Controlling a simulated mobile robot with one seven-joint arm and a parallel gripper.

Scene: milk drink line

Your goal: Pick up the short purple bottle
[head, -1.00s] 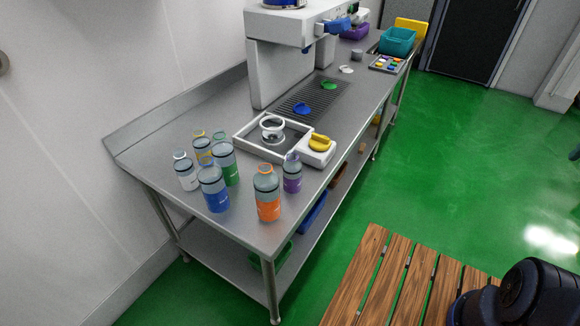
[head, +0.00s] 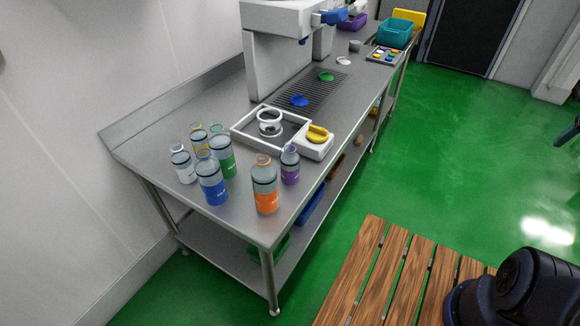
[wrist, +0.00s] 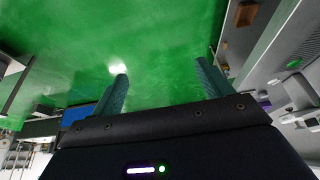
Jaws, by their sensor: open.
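The short purple bottle (head: 290,167) stands upright on the steel table near its right edge in the head view. It has a purple label and a grey upper part, and it is a little shorter than the orange bottle (head: 265,187) in front of it to the left. My gripper (wrist: 162,82) shows in the wrist view with its two teal fingers apart and nothing between them. Green floor lies beyond the fingers. The gripper does not show in the head view, and no bottle can be made out in the wrist view.
Blue (head: 211,183), green (head: 222,155), white (head: 182,165) and yellow-capped bottles cluster at the left. A white frame (head: 250,140) and a white device with a yellow top (head: 316,143) stand behind the purple bottle. A slatted wooden platform (head: 375,275) lies at the front right.

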